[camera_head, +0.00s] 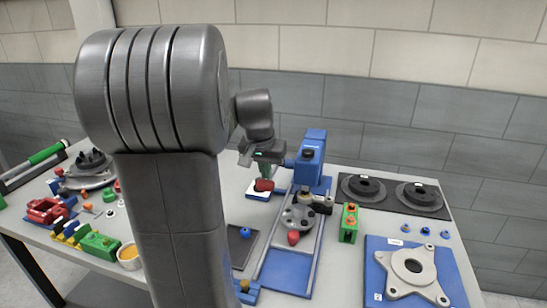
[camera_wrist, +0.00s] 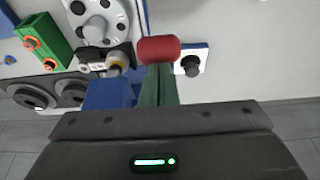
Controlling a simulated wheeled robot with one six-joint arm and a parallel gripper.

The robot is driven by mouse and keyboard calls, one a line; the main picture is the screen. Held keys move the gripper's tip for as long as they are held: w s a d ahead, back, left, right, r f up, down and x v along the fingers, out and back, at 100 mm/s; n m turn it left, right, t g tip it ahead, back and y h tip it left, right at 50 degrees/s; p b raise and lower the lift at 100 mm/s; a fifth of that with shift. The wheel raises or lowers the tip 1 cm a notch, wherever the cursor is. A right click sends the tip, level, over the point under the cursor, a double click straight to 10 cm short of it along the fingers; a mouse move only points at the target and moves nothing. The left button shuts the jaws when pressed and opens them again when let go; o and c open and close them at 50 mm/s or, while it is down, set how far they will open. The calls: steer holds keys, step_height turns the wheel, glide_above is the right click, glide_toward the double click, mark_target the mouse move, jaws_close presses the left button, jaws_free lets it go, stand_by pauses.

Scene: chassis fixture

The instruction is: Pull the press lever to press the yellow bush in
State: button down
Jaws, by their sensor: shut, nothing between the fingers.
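The blue press (camera_head: 312,150) stands upright at the back middle of the table. My gripper (camera_head: 265,172) is at its left side, with its green fingers (camera_wrist: 158,88) together and empty. A red cylindrical knob (camera_wrist: 158,49), apparently the lever's grip, lies across the fingertips; it also shows in the head view (camera_head: 263,185). I cannot tell whether the fingers touch it. The rest of the lever is mostly hidden. A grey round part with holes (camera_head: 298,217) sits on the press base. A small yellowish ring (camera_wrist: 117,60), possibly the yellow bush, shows beside that part.
A green block with orange pieces (camera_head: 349,222) stands right of the press. Two black discs (camera_head: 367,186) lie farther right. A grey bracket lies on a blue plate (camera_head: 378,285) at the front right. Several coloured fixtures and a yellow-filled bowl (camera_head: 129,257) are on the left.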

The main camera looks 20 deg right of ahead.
step_height(320, 180, up, 10)
steer(key=w+p, duration=0.1)
steer(key=p, duration=0.7)
steer(key=shift+d, duration=0.3)
